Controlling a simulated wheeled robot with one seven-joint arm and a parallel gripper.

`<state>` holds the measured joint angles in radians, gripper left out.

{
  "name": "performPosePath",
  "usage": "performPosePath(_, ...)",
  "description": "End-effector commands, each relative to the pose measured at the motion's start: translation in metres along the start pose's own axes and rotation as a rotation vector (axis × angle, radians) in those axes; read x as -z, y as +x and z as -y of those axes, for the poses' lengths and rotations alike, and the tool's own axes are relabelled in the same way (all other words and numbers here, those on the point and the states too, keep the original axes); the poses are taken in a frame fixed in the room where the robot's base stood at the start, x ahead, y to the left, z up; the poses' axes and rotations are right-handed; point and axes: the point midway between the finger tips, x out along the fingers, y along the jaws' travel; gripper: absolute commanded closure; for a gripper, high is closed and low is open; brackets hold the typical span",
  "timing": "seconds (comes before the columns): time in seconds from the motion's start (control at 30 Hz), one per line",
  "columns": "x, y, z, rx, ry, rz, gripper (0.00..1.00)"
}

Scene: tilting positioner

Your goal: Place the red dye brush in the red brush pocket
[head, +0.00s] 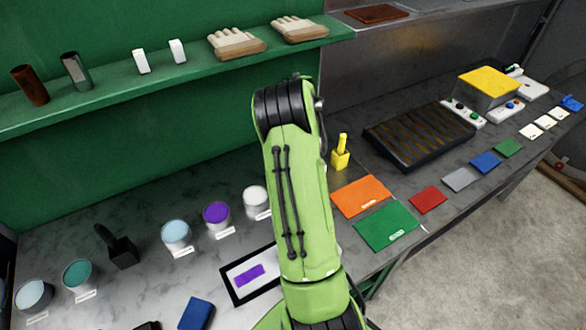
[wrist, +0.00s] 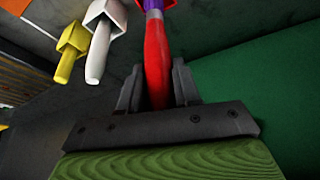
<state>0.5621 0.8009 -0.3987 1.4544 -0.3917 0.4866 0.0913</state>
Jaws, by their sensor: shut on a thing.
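The red dye brush (wrist: 157,55) is in my gripper (wrist: 157,88), between the two dark fingers in the wrist view. Its red handle points up the picture, with a grey band and purple at the far end. In the head view my green arm hides the gripper and the brush. In the wrist view a white brush (wrist: 97,52) sits in a white pocket (wrist: 106,14), left of the red brush. A yellow brush (wrist: 68,65) in a yellow pocket (wrist: 77,40) stands further left; the yellow pocket also shows in the head view (head: 340,160).
A black holder (head: 124,252) and several dye pots, one purple (head: 216,213), stand on the bench left of my arm. A framed panel (head: 240,290) lies close beside it. Coloured mats and a dark ribbed tray (head: 420,132) lie right. A green shelf (head: 170,75) runs behind.

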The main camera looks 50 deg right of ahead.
Motion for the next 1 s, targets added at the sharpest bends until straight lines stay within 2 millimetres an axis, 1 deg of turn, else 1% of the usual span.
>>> performPosePath(0.03,-0.007,0.013,0.001,0.001,-0.001,0.007,1.0)
performPosePath(0.1,-0.012,0.026,0.001,0.001,-0.002,0.006,1.0)
performPosePath(0.27,-0.02,0.046,0.001,0.003,-0.003,0.003,1.0)
performPosePath(0.4,-0.03,0.068,0.001,0.003,-0.003,0.004,1.0)
performPosePath(0.47,-0.031,0.072,0.001,0.003,-0.003,0.001,1.0)
performPosePath(0.63,-0.03,0.072,0.001,0.003,-0.003,-0.001,1.0)
performPosePath(0.77,-0.032,0.076,0.001,0.004,-0.003,-0.001,1.0)
performPosePath(0.8,-0.032,0.076,0.001,0.004,-0.003,0.0,0.66)
performPosePath(0.97,-0.032,0.075,0.001,0.004,-0.003,0.001,0.42)
performPosePath(1.0,-0.032,0.075,0.001,0.004,-0.003,0.001,0.42)
